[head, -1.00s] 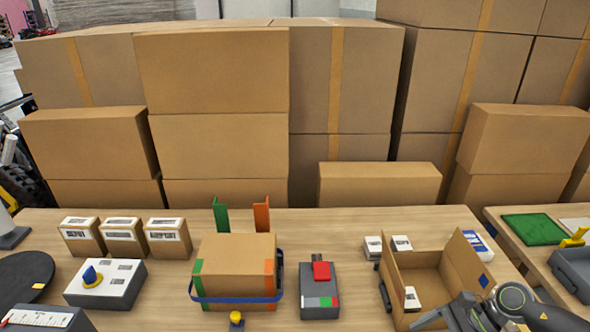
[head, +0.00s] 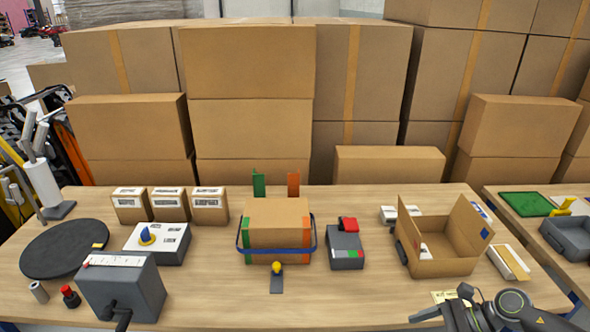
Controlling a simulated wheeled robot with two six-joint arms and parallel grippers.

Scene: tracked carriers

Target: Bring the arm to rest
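My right arm (head: 505,308) comes in at the bottom right, low in front of the table's front right part. Its gripper (head: 436,314) points left, near the front edge. Its fingers are too small and partly cut off to tell open from shut, and I see nothing clearly held. My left arm and gripper are not in view.
The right gripper is just in front of an open carton (head: 445,266) with a white item inside. A blue-handled carrier with a brown box (head: 278,222) stands mid-table. A grey crank device (head: 125,290) is front left. The front middle of the wooden table (head: 345,300) is clear.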

